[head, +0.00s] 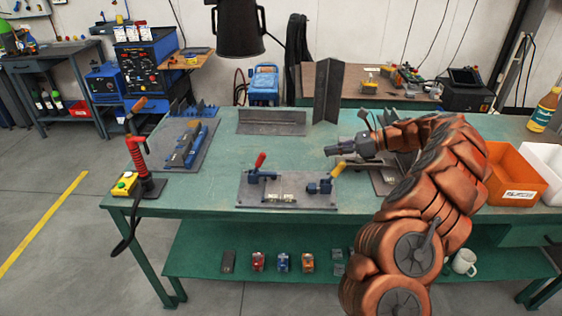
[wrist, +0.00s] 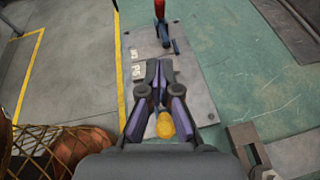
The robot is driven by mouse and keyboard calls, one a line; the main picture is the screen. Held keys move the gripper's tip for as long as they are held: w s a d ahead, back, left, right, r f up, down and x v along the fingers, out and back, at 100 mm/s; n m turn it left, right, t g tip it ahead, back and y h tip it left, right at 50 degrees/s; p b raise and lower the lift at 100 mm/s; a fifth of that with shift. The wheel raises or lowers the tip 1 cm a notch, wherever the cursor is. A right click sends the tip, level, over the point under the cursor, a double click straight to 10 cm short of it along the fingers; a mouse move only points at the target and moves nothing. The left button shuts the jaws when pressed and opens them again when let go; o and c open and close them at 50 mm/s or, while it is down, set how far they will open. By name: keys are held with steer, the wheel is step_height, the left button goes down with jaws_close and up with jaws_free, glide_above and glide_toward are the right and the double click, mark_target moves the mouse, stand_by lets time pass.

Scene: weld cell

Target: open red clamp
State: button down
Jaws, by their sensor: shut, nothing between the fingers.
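The red clamp (head: 260,163) has an upright, slightly tilted red handle and a blue body, and stands on the left part of a grey plate (head: 300,203) on the green table. In the wrist view the red clamp (wrist: 160,12) shows at the top, ahead of my gripper. A second clamp with a yellow handle (head: 338,169) stands at the plate's right side; its yellow end (wrist: 166,125) shows beneath my gripper in the wrist view. My gripper (head: 328,151) is shut and empty, above and right of the red clamp, apart from it. In the wrist view my gripper (wrist: 159,66) hides part of the plate.
Behind stand a dark angle piece (head: 272,123) and a tall upright plate (head: 327,92). A red torch on a stand (head: 137,155) is at the table's left. An orange bin (head: 513,172) and a bottle (head: 543,110) are right. Table between plate and angle piece is clear.

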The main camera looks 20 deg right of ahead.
steer(key=p, duration=0.3)
glide_toward(273, 174)
steer(key=w+a, duration=0.1)
steer(key=a, duration=0.1)
steer(key=w+a, duration=0.1)
steer(key=a, duration=0.2)
steer(key=w+a+r, duration=0.1)
steer(key=w+a, duration=0.1)
steer(key=a, duration=0.1)
steer(key=shift+a+r, duration=0.1)
steer(key=shift+r, duration=0.1)
